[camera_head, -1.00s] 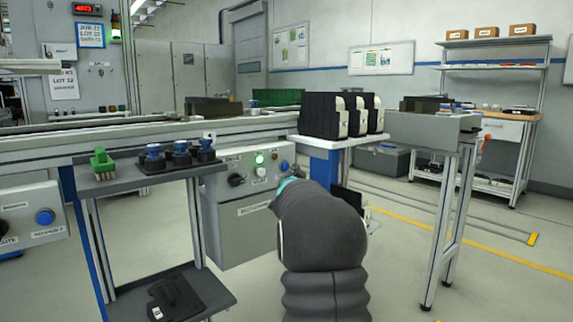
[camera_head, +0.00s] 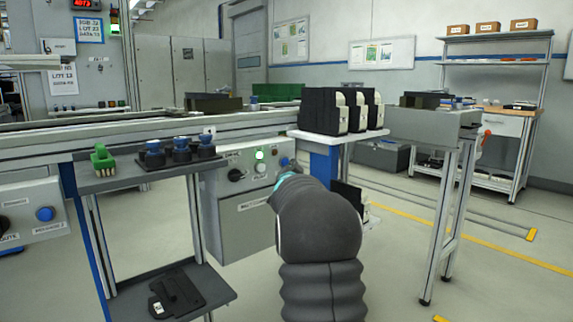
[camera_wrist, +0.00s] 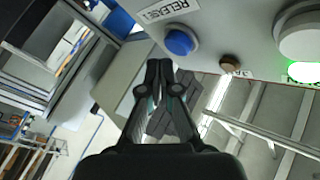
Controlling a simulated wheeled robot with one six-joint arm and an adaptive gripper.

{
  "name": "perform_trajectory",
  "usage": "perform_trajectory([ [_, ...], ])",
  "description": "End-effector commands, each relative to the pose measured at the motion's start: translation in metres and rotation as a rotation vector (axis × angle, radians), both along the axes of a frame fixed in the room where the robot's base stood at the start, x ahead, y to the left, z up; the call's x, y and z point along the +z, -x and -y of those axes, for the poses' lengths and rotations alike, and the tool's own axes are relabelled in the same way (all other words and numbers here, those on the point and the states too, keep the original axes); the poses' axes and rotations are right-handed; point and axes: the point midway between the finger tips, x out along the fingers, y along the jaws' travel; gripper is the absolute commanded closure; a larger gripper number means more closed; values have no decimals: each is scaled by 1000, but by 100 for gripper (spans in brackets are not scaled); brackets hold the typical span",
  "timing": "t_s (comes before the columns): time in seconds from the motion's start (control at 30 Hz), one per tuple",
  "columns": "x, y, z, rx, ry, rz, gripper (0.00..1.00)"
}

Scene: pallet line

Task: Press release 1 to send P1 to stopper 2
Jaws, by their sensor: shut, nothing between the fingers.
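The blue button (camera_wrist: 180,42) sits on a grey control box, beside a label reading RELEASE and a partly legible number (camera_wrist: 163,10). In the head view this button (camera_head: 284,162) is at the right end of the box face (camera_head: 240,222), past a lit green button (camera_head: 260,155). My gripper (camera_wrist: 160,68) is shut and empty. In the wrist view its tips appear just below the blue button; I cannot tell whether they touch it. A dark block (camera_head: 212,104) stands on the conveyor; I cannot read any P1 mark.
A second box with a blue button (camera_head: 45,214) is at the left. A grey shelf (camera_head: 120,181) beside the box holds a green brush (camera_head: 103,158) and several blue-topped parts. Black bins (camera_head: 325,112) stand right of the box. Floor is open at the right.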

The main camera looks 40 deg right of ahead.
Motion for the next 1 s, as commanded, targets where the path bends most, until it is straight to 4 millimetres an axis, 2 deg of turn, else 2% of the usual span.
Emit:
perform_trajectory([
  [0.57,0,0,0,0,0,0,100],
  [1.0,0,-9,-1,1,-1,0,100],
])
